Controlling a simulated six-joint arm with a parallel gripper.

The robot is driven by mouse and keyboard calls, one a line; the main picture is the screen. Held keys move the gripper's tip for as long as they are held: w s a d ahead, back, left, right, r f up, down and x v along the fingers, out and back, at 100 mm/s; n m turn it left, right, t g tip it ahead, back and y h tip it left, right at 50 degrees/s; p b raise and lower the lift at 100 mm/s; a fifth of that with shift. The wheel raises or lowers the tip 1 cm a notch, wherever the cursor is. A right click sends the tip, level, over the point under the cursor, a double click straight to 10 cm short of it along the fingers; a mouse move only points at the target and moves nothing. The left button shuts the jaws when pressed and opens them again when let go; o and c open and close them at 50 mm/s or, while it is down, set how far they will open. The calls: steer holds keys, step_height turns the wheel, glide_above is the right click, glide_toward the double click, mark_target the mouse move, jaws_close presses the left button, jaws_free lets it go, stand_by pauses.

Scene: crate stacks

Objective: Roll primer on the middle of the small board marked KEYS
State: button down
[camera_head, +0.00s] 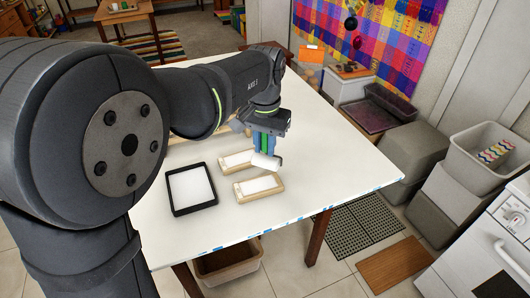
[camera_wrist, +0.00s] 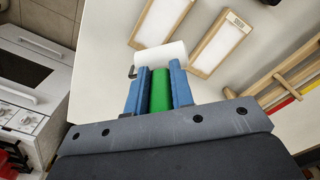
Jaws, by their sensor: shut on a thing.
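My gripper (camera_head: 266,143) is shut on the green handle of a paint roller, and its blue fingers flank the handle (camera_wrist: 160,92) in the wrist view. The white roller sleeve (camera_head: 266,162) points down near the right ends of two small wood-framed white boards; the sleeve also shows in the wrist view (camera_wrist: 165,58). One board (camera_head: 258,188) lies nearer the front, the other (camera_head: 237,161) behind it. In the wrist view, one board (camera_wrist: 217,42) shows a small label too small to read; the other (camera_wrist: 160,20) is partly cut off. I cannot tell whether the sleeve touches anything.
A black-rimmed tray (camera_head: 173,197) with a white inside lies left of the boards on the white table (camera_head: 330,170). A wooden rack (camera_wrist: 285,85) with coloured strips stands right in the wrist view. The table's right side is clear. Grey bins (camera_head: 415,150) stand beyond its right edge.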

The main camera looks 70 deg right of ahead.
steer(key=shift+r, duration=1.9)
